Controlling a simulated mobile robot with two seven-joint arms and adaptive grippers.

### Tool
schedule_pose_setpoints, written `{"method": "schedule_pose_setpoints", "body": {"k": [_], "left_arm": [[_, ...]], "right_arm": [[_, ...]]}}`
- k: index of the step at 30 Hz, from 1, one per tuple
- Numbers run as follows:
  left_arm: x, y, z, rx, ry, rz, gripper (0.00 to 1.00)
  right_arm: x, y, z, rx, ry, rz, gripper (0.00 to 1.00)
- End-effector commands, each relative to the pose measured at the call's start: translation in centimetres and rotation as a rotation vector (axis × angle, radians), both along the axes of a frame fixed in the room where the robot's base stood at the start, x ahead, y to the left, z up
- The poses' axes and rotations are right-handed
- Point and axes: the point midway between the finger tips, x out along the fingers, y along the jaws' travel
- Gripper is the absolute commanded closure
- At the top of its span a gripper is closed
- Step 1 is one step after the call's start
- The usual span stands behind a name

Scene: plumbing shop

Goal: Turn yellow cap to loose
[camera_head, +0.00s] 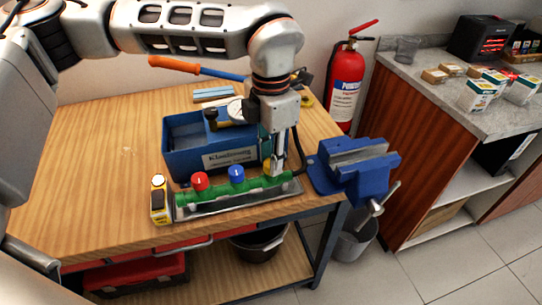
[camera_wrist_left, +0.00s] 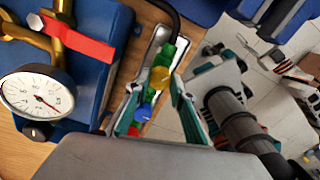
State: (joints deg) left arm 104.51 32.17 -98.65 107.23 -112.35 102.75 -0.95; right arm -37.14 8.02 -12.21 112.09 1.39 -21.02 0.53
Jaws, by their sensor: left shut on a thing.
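The yellow cap (camera_head: 268,167) sits at the right end of the green manifold (camera_head: 218,193), partly hidden by my gripper in the head view. My left gripper (camera_head: 279,168) comes down onto it from above and is shut on it. In the left wrist view, the yellow cap (camera_wrist_left: 160,75) shows between the two fingertips of the left gripper (camera_wrist_left: 157,84). A blue cap (camera_head: 236,173) and a red cap (camera_head: 200,181) stand on the same manifold, to the left of the yellow one.
The manifold lies on a grey tray (camera_head: 188,214) near the bench's front edge. A blue vise (camera_head: 362,180) is close on the right.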

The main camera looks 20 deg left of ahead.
Motion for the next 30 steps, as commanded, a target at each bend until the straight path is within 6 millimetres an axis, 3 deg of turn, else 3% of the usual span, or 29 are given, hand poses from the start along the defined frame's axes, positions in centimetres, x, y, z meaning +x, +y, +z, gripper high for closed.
{"method": "schedule_pose_setpoints", "body": {"k": [30], "left_arm": [[0.11, -0.02, 0.14, -0.003, -0.003, 0.951, 0.98]], "right_arm": [[0.17, -0.12, -0.15, -0.005, -0.005, 0.0, 0.62]]}}
